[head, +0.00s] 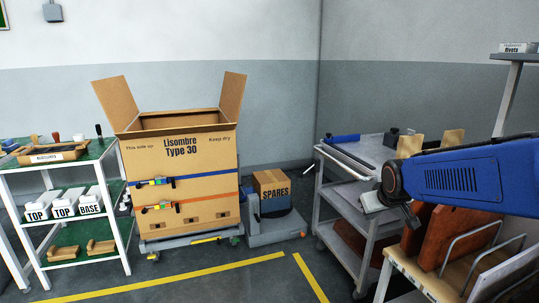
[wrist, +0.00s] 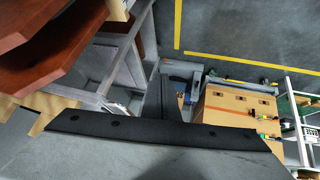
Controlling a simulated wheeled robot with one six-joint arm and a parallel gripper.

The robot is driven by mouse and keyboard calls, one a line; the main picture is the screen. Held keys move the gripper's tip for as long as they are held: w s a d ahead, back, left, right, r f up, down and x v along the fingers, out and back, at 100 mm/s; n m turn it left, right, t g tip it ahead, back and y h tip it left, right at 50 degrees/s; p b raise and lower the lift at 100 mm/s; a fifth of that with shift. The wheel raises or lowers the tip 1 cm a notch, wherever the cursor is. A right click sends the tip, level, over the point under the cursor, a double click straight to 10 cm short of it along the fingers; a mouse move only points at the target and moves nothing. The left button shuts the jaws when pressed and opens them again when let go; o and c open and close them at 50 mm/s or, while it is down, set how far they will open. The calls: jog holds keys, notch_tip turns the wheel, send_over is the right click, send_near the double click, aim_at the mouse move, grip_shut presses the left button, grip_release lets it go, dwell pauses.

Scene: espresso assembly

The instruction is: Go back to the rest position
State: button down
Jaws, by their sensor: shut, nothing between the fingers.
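My gripper (head: 411,218) is at the end of my blue arm on the right of the head view. It hangs in the air in front of the grey cart (head: 345,172) and near the reddish-brown panels in the rack. In the wrist view my gripper (wrist: 164,98) shows as dark fingers closed together, with nothing held between them. My wrist and arm hide part of the cart and of the panels behind them.
Brown panels (head: 440,238) stand in a wire rack close below my arm. An open cardboard box (head: 190,185) stands on a dolly, with a SPARES box (head: 272,187) beside it. A green-topped shelf (head: 112,165) is at left. Yellow-lined floor (head: 220,274) is clear.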

jog(key=s+a+f+m+g, duration=0.1)
jog(key=s, duration=1.4)
jog(key=s+a+f+m+g, duration=0.1)
jog(key=s+f, duration=0.1)
jog(key=s, duration=1.3)
jog(key=shift+s+f+g+y, duration=0.15)
jog(key=shift+f+g+y, duration=0.15)
jog(key=shift+g, duration=0.1)
